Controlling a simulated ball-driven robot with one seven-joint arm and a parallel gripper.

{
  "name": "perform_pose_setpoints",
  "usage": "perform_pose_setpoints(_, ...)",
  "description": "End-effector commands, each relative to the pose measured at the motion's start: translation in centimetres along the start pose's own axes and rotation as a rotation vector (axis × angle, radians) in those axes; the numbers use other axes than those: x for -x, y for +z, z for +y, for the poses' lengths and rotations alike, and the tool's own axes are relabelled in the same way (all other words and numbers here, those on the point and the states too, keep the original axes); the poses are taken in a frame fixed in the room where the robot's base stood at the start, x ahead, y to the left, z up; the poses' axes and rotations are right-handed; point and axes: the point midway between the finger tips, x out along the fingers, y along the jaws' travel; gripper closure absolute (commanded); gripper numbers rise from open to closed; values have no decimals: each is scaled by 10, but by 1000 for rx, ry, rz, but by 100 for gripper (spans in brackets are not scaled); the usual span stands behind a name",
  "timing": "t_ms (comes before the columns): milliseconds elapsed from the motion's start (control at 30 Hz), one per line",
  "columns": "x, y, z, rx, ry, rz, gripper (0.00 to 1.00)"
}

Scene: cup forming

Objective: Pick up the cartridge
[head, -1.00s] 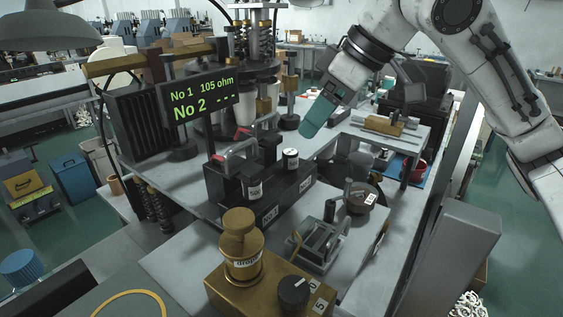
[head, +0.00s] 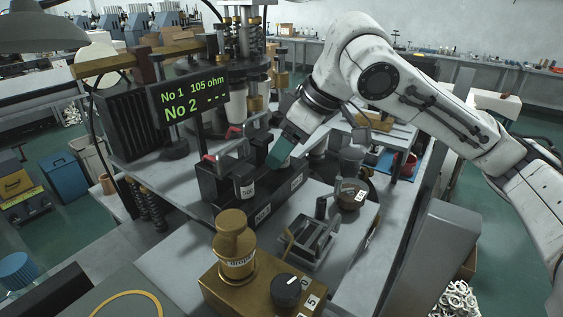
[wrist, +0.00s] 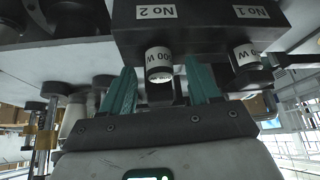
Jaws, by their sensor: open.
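Two cartridges sit in a black holder block (head: 222,210) with spots marked No 1 and No 2. The cartridge at No 1 (head: 246,189) is a short cylinder with a white printed label; it also shows in the wrist view (wrist: 245,55). The cartridge at No 2 (wrist: 159,64) looks the same and is hidden behind my gripper (head: 279,154) in the head view. In the wrist view my gripper (wrist: 162,82) is open, its teal fingers on either side of the No 2 cartridge with gaps showing.
A display (head: 194,98) reads No 1 105 ohm and No 2 dashes.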

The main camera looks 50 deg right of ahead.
Motion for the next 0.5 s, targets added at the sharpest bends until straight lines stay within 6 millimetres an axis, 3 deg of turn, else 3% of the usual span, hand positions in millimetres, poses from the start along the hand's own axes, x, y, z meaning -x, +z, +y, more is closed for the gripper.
perform_pose_setpoints(67,0,0,0,0,0,0,43)
perform_pose_setpoints(500,0,0,0,0,0,-1,85)
